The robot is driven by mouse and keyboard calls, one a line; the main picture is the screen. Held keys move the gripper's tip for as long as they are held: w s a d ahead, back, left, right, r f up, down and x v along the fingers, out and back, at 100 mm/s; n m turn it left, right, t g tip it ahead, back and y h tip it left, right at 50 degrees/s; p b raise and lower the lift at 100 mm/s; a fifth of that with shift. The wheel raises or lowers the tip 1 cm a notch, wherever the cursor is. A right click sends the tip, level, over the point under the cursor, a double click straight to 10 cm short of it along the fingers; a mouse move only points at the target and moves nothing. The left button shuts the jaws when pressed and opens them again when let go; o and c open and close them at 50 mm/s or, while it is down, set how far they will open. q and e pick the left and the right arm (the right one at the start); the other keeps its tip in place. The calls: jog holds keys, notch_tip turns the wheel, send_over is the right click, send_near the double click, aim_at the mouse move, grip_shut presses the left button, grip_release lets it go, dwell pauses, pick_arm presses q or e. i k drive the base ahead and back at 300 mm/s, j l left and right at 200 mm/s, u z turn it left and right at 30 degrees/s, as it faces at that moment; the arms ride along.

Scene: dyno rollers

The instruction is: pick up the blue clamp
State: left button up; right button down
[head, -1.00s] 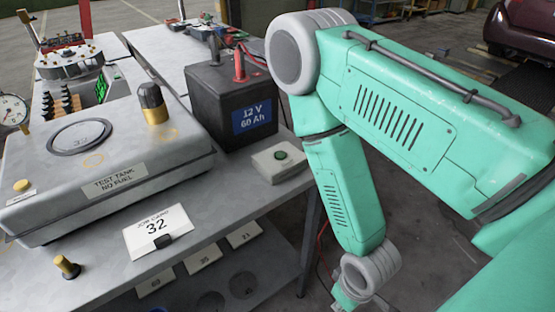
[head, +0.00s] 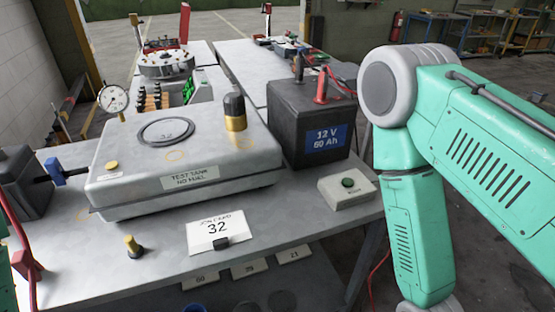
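A small blue clamp (head: 62,172) is at the left of the head view, beside the left edge of the grey test tank (head: 190,165).
A red clamp (head: 27,264) with a red cable is at the lower left. A 12 V battery (head: 308,120), a green-button box (head: 348,193) and a job card (head: 217,232) are on the bench. A brass knob (head: 132,245) stands near the front. Bench surface between them is clear.

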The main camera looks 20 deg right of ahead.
aim_at(52, 165)
jog(key=j+z, duration=0.2)
jog(key=j, duration=0.2)
jog(key=k+j+z, duration=0.15)
jog(key=j, duration=0.2)
jog(key=j+z, duration=0.2)
jog(key=j, duration=0.15)
jog(key=k+j+z, duration=0.15)
jog(key=j, duration=0.2)
jog(key=k+j+z, duration=0.2)
jog(key=j, duration=0.15)
